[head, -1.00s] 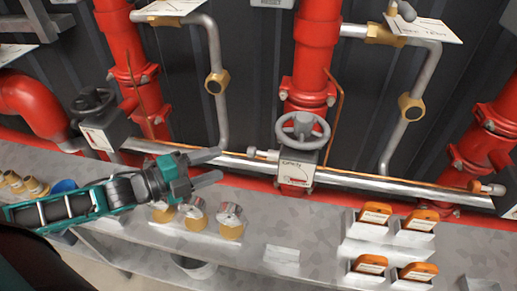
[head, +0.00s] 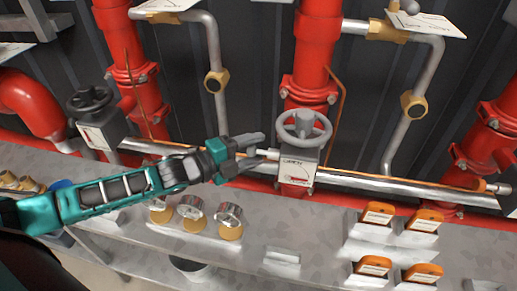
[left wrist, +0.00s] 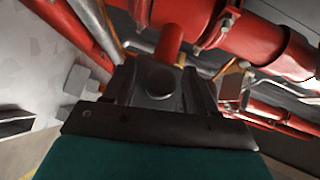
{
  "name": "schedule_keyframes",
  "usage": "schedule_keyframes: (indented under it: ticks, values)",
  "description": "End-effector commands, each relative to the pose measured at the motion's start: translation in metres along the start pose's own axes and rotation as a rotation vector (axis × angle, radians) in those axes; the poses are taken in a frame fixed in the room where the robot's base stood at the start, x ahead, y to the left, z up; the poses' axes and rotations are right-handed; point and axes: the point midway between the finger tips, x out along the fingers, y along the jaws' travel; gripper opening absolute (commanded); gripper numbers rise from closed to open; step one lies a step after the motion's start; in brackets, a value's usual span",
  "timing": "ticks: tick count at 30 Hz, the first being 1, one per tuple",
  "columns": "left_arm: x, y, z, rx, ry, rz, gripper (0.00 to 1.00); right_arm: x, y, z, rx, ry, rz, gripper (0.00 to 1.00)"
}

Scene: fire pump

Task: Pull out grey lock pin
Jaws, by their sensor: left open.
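The grey lock pin (head: 268,153) sticks out leftward from the side of the grey valve box (head: 298,165) in the middle of the head view. My left gripper (head: 262,151) comes in from the left, open, with its fingertips at the pin, one above and one below it. Whether the fingers touch the pin I cannot tell. In the left wrist view, a round grey end (left wrist: 158,82), apparently the pin's, faces the camera between the fingers. My right gripper is not in view.
A grey handwheel (head: 305,128) sits on top of the valve box. A silver pipe (head: 390,186) runs behind, with red vertical pipes (head: 315,60). Gauges (head: 229,218) and orange-topped blocks (head: 378,213) stand on the grey shelf in front.

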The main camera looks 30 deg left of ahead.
Motion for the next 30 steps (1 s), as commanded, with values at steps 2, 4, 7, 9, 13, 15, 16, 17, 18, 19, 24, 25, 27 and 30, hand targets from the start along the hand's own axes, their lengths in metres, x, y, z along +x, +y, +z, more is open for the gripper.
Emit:
schedule_keyframes:
  ticks: [2, 4, 7, 9, 13, 15, 16, 17, 18, 19, 24, 25, 27, 30]
  values:
    - [0.008, 0.000, 0.000, 0.001, 0.000, -0.002, 0.57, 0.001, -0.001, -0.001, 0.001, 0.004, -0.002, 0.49]
    - [0.013, 0.000, 0.000, 0.001, 0.001, -0.002, 0.57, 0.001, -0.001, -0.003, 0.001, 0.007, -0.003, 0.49]
    - [0.017, 0.000, 0.000, 0.001, 0.000, 0.000, 0.57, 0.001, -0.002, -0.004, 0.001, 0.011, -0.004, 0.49]
    - [0.018, 0.000, 0.000, 0.002, 0.001, 0.000, 0.57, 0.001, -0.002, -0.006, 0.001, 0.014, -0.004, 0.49]
    - [0.018, 0.000, 0.000, 0.002, 0.001, 0.001, 0.57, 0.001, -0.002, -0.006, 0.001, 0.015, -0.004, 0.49]
    - [0.018, 0.000, 0.000, 0.001, 0.000, 0.001, 0.57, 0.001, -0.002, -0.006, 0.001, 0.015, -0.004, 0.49]
    - [0.018, 0.000, 0.000, 0.001, 0.000, 0.001, 0.57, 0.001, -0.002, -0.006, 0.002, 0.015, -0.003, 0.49]
    - [0.018, 0.000, 0.000, 0.001, 0.000, 0.001, 0.57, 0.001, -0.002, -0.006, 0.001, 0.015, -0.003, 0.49]
    - [0.018, 0.000, 0.000, 0.001, 0.000, 0.001, 0.53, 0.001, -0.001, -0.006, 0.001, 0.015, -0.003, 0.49]
    - [0.018, 0.000, 0.000, 0.001, 0.000, 0.001, 0.50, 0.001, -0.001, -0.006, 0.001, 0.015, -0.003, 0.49]
    - [0.018, 0.000, 0.000, 0.001, 0.000, 0.001, 0.34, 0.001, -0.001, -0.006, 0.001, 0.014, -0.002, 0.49]
    - [0.018, 0.000, 0.000, 0.001, 0.000, 0.001, 0.31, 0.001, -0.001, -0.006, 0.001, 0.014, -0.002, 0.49]
    - [0.018, 0.000, 0.000, 0.001, 0.000, 0.001, 0.24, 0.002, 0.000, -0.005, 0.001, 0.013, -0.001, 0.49]
    - [0.018, 0.000, 0.000, 0.001, 0.000, 0.001, 0.15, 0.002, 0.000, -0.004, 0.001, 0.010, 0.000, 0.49]
